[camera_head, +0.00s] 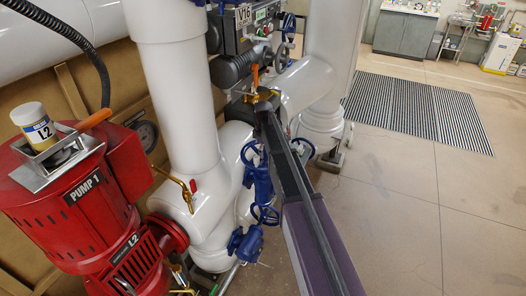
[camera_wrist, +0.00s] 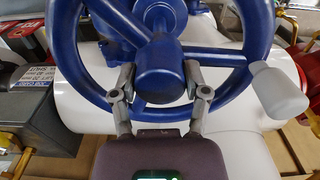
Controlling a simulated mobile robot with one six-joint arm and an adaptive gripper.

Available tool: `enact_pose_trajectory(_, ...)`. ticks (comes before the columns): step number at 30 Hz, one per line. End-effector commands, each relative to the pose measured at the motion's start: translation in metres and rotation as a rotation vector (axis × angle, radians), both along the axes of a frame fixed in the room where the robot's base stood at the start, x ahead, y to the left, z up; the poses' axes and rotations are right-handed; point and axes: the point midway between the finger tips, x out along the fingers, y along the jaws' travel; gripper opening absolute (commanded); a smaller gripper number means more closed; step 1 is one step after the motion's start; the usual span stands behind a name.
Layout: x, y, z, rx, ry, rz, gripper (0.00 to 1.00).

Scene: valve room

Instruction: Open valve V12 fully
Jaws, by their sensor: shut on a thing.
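A large blue handwheel (camera_wrist: 238,78) with a round hub (camera_wrist: 160,68) and a pale grey crank knob (camera_wrist: 278,90) at its right fills the wrist view. My gripper (camera_wrist: 159,80) is shut on the handwheel, with one finger on each side of the hub. The lower rim runs behind the fingers. No V12 tag can be read, so I cannot tell the valve's number from the frames. In the head view my gripper (camera_head: 263,98) is small, at the far end of my arm by the pipework, and the wheel it holds cannot be made out there.
In the head view, a tag reading V16 (camera_head: 243,15) hangs behind my arm. Blue valves (camera_head: 250,240) sit close under it. White pipes (camera_head: 185,100) and a red pump (camera_head: 75,195) stand left. Open floor (camera_head: 390,220) lies right, with a striped mat (camera_head: 415,105).

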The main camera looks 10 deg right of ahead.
Motion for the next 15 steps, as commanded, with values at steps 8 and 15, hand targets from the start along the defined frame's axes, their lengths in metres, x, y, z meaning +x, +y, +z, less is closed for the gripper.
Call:
enact_pose_trajectory(8,-0.0005,0.0009,-0.0002,0.002,0.001,0.112,0.06)
enact_pose_trajectory(15,-0.0005,0.001,-0.0002,0.002,0.001,0.111,0.06)
